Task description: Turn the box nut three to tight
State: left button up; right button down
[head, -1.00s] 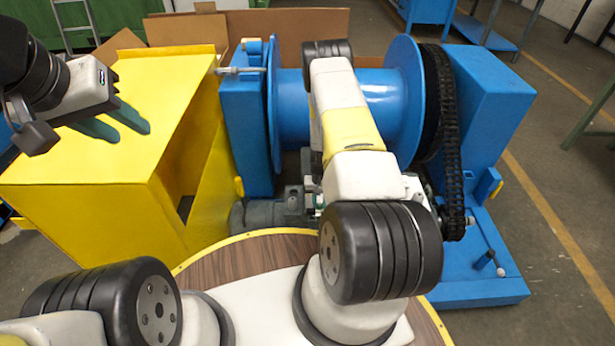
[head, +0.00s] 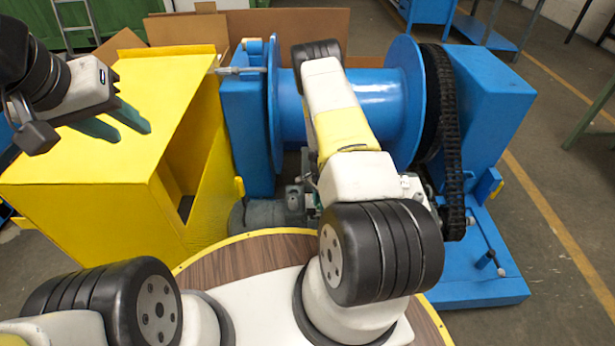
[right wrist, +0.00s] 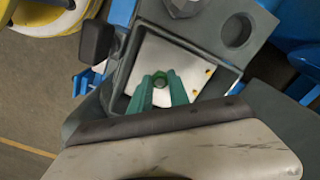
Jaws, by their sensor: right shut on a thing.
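In the right wrist view my right gripper (right wrist: 161,76) has its two green fingers around a small dark round nut (right wrist: 160,87), and it is shut on it. The nut sits inside an open grey box (right wrist: 228,84) with a pale plate (right wrist: 180,62) at its bottom. I take it for box nut three; no number shows. In the head view my right arm hides this gripper and the nut. My left gripper (head: 117,122) has its teal fingers spread apart, empty, above the yellow cabinet's top.
The yellow cabinet (head: 95,165) stands at the left. A blue drum (head: 385,100) with a black chain (head: 453,150) on its right side stands behind my right arm. A blue base plate (head: 470,275) with a small lever (head: 486,259) lies at the right. Open floor lies further right.

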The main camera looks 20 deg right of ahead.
jog(key=m, duration=0.6)
jog(key=shift+w+r+m, duration=0.15)
jog(key=shift+w+m, duration=0.05)
jog(key=shift+m, duration=0.1)
dwell(0.5)
jog(key=c, duration=1.2)
grip_release()
jog(key=shift+s, duration=0.1)
jog(key=shift+c, duration=0.2)
jog(key=shift+r, duration=3.85)
